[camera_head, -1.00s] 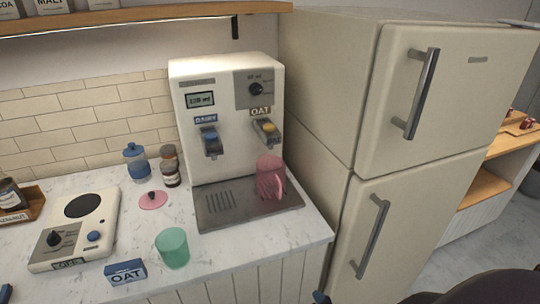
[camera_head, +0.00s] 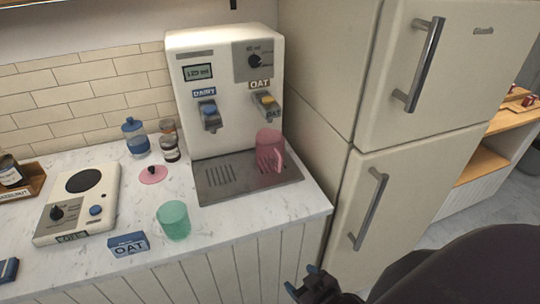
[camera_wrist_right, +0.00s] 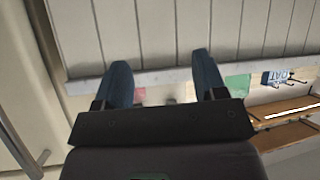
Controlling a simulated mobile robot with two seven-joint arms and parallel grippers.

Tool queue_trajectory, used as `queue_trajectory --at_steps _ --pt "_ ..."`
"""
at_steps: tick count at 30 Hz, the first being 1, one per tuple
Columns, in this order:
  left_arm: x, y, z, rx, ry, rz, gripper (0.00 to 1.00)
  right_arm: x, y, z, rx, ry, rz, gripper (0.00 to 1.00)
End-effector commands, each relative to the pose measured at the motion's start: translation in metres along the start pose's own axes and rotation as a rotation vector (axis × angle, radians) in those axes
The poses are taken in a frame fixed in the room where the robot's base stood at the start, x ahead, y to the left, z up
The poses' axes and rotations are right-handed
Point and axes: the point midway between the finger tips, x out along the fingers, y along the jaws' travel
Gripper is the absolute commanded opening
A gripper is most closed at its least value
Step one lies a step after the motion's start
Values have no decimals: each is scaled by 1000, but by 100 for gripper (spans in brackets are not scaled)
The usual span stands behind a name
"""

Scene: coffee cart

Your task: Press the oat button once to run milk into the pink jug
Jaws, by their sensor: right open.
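The white milk dispenser (camera_head: 212,128) stands on the counter with two spouts. The yellow oat button (camera_head: 267,100) is on the right spout under the OAT label (camera_head: 260,85). The blue dairy button (camera_head: 208,108) is on the left spout. The pink jug (camera_head: 268,150) stands upright on the drip tray (camera_head: 222,192), below the oat spout, its handle toward the right front. My right gripper (camera_head: 308,282) is low in front of the counter, well away from the dispenser. In the right wrist view its fingers (camera_wrist_right: 165,85) are apart and empty. My left gripper is in neither view.
A green cup (camera_head: 173,221) and an OAT box (camera_head: 128,244) stand near the front edge. A white scale (camera_head: 78,205), a pink lid (camera_head: 153,175) and jars (camera_head: 136,138) are to the left. A tall fridge (camera_head: 400,120) closes off the right side.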

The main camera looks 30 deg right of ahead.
Motion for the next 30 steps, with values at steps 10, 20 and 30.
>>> queue_trajectory --at_steps 10,20,30 --pt "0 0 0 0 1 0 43 0 0 0 0 0 0 11" --pt "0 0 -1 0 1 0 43 0 0 0 0 0 0 0" --pt "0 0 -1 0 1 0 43 0 0 0 0 0 0 0"
